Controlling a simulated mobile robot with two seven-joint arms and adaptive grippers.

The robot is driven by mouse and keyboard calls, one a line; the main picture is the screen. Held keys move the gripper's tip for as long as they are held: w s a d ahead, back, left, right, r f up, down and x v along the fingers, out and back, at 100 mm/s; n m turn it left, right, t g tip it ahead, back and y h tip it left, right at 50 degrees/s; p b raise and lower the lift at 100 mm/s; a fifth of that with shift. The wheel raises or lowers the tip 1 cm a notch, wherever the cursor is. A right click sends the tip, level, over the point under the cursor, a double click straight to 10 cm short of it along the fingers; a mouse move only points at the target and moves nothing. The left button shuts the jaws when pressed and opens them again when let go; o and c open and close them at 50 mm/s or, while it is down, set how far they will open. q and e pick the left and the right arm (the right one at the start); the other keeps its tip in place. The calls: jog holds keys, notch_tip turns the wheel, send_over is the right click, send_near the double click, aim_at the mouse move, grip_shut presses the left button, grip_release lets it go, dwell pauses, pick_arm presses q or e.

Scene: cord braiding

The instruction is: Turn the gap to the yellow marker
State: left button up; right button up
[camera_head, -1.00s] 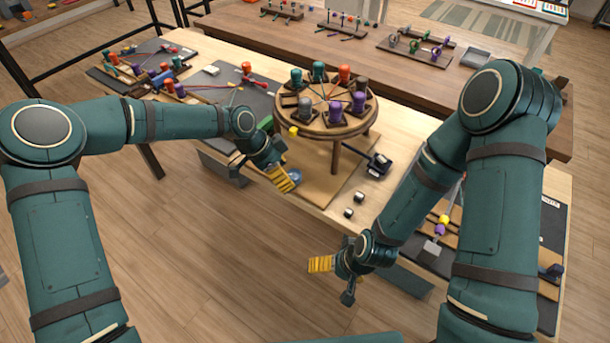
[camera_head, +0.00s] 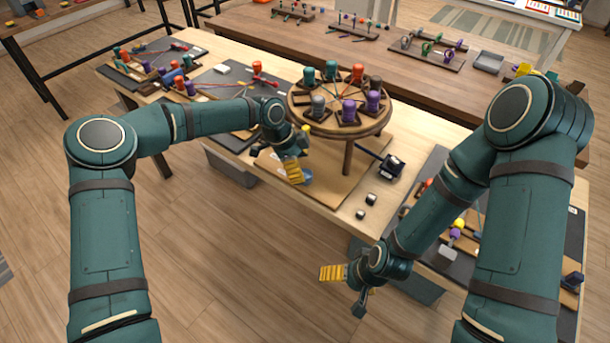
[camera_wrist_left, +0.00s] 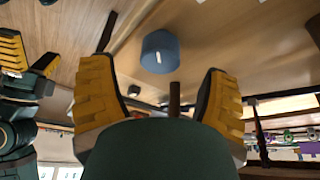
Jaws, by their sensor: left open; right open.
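The round wooden braiding disk (camera_head: 383,122) stands on a post on the table. Teal, red, brown, purple and grey bobbins ring its top, with cords running to the centre. An empty slot (camera_head: 299,91), the gap, is at its left side. The yellow marker (camera_head: 306,130) shows at the disk's front-left edge, partly behind my left gripper. My left gripper (camera_head: 293,170) is open and empty, just left of and below the disk rim. Its spread fingers also show in the left wrist view (camera_wrist_left: 160,100). My right gripper (camera_head: 338,273) is open and empty, in front of the table.
A blue cylinder (camera_head: 305,178) is beside my left fingers; it also shows in the left wrist view (camera_wrist_left: 160,52). A black box (camera_head: 391,167) and small dark-and-white blocks (camera_head: 370,199) stand right of the disk post. Boards with bobbins and cords lie at left and right.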

aim_at(304, 173)
pick_arm(q)
jog(key=shift+x, duration=1.75)
jog(key=c, duration=1.2)
